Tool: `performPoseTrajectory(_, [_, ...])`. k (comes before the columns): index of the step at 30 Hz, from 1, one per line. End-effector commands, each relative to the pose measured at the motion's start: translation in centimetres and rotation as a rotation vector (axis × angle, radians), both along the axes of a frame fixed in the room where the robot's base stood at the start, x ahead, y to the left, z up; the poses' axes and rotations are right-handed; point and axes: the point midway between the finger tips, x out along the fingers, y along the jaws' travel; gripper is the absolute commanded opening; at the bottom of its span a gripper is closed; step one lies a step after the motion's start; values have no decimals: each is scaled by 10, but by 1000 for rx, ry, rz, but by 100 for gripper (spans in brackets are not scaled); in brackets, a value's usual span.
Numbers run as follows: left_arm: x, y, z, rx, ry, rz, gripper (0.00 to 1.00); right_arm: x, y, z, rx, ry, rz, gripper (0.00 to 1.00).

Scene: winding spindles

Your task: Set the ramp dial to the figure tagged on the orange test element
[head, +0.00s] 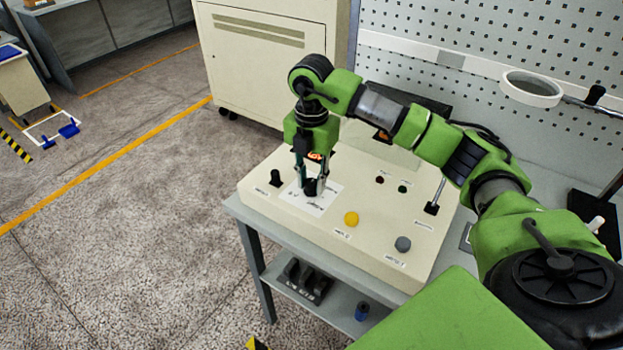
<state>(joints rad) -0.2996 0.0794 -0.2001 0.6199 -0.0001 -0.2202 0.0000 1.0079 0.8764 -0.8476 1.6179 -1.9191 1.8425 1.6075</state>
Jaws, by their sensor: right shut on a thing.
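The cream control panel (265,205) sits on a grey bench. On it is a white plate (325,206) with small marks, too small to read. My right gripper (311,184) points straight down over this plate. Its fingers are shut on a dark dial knob (310,188), which they partly hide. I cannot read which figure the knob points to or confirm its label. I cannot make out an orange test element or its tag. My left gripper is not in view.
The panel also carries a black switch (276,178), a yellow button (351,219), a grey button (403,244) and an upright lever (435,197). A slotted black holder (304,281) and a small dark blue-topped cylinder (361,312) are on the lower shelf. Open floor lies left.

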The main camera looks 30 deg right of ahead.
Motion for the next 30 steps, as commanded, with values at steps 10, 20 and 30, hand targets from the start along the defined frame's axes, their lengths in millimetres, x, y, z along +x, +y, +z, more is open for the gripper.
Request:
performPoseTrajectory(10, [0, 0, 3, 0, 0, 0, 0, 1, 0, 1, 0, -2, -329, 2])
performPoseTrajectory(20, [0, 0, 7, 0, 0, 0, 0, 1, 0, 2, 1, -4, -628, 2])
performPoseTrajectory(30, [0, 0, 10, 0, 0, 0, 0, 1, -1, 1, -1, -3, -841, 2])
